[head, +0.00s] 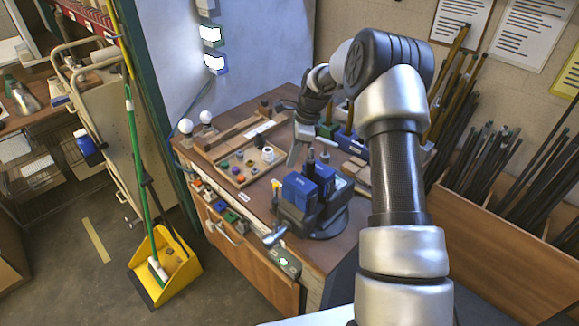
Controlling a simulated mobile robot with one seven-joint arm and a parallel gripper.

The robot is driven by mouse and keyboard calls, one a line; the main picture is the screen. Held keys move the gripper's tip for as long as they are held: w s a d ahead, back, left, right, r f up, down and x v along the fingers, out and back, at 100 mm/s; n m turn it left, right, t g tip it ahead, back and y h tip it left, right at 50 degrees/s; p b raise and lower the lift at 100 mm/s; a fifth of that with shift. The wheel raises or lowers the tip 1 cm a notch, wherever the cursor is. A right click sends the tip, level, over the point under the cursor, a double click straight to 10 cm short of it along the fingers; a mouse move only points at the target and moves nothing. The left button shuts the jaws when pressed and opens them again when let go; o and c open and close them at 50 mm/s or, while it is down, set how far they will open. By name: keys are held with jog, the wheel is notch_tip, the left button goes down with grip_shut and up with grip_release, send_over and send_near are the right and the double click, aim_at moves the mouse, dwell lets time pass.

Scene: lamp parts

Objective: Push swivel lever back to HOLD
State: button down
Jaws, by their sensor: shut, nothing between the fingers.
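A dark vise with blue jaw blocks (300,190) stands on a round dark base near the front right of the wooden bench. A short metal-ended handle (274,236) sticks out at its front left. I cannot tell whether this is the swivel lever, and no HOLD mark is readable. A dark upright piece (311,160) rises at the vise jaws. My gripper (293,160) is shut and empty, pointing down above the bench, behind and slightly left of the vise. It appears apart from the vise.
A shallow wooden tray (225,160) with several small coloured parts lies left of my gripper. Two white bulbs (186,125) stand at the back left. A blue bin (350,142) is behind the vise. Long rods (500,170) fill a wooden rack at right.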

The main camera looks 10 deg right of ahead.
aim_at(276, 196)
jog(key=x, duration=0.9)
jog(key=shift+a, duration=0.1)
jog(key=shift+w+a+f+n+g+b, duration=0.1)
jog(key=shift+w+a+n+g+b, duration=0.15)
jog(key=shift+a+n+b, duration=0.4)
jog(key=shift+w+a+n+g+b, duration=0.15)
jog(key=shift+w+a+n+b, duration=0.25)
jog(key=shift+n, duration=0.45)
jog(key=a+n+b, duration=0.1)
jog(key=n, duration=0.1)
jog(key=shift+a+n+g, duration=0.3)
jog(key=shift+a+n, duration=0.05)
jog(key=shift+n, duration=0.05)
jog(key=a+n+b, duration=0.1)
jog(key=a+n, duration=0.1)
jog(key=shift+n+g, duration=0.3)
jog(key=a+n, duration=0.1)
jog(key=n+b, duration=0.1)
jog(key=shift+s+a+n+g+h, duration=0.25)
jog(key=shift+a+n+g+h, duration=0.05)
jog(key=shift+a+h, duration=0.1)
jog(key=shift+s+a+r, duration=0.15)
jog(key=shift+a+r, duration=0.05)
jog(key=shift+a, duration=0.1)
jog(key=shift+s+a, duration=0.1)
jog(key=shift+a, duration=0.05)
